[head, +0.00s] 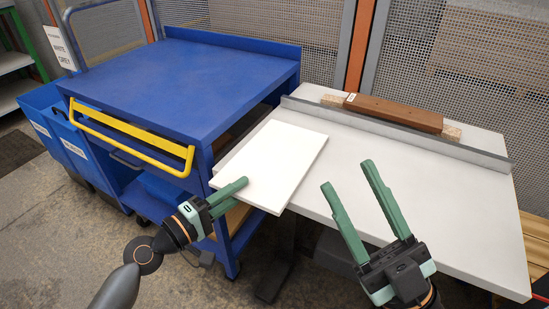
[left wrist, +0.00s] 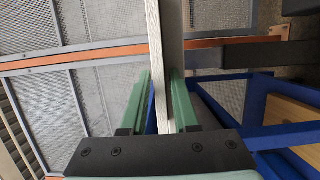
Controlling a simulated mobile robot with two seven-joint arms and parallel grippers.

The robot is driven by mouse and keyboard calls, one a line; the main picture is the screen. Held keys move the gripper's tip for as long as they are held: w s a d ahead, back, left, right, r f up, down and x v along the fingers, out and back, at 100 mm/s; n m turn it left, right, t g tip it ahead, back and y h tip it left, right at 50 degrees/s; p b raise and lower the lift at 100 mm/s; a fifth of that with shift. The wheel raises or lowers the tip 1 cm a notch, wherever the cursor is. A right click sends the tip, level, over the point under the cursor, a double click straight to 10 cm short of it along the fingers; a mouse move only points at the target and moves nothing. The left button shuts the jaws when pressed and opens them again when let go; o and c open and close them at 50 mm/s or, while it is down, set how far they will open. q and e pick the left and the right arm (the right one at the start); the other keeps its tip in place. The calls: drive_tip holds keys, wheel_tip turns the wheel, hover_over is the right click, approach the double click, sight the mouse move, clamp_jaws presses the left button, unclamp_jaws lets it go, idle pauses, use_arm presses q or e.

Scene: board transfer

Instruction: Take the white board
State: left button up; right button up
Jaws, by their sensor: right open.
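The white board (head: 280,157) lies flat at the left end of the white table (head: 375,165), its near left part reaching out past the table edge. My left gripper (head: 238,194) is at the board's near left edge, one finger above the board and the other lower. In the left wrist view the board (left wrist: 166,60) shows edge-on between the two fingers (left wrist: 160,100). A blue gap shows between one finger and the board, so the jaws look open around it. My right gripper (head: 348,174) is open and empty over the table's near edge.
A blue cart (head: 185,80) with a yellow handle (head: 130,130) stands left of the table, its top bare. A metal rail (head: 400,130) and a brown wooden block (head: 394,112) lie along the table's back. Blue bins (head: 57,140) stand far left.

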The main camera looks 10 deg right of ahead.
use_arm(q)
clamp_jaws()
idle(0.8)
drive_tip(key=shift+r, duration=0.1)
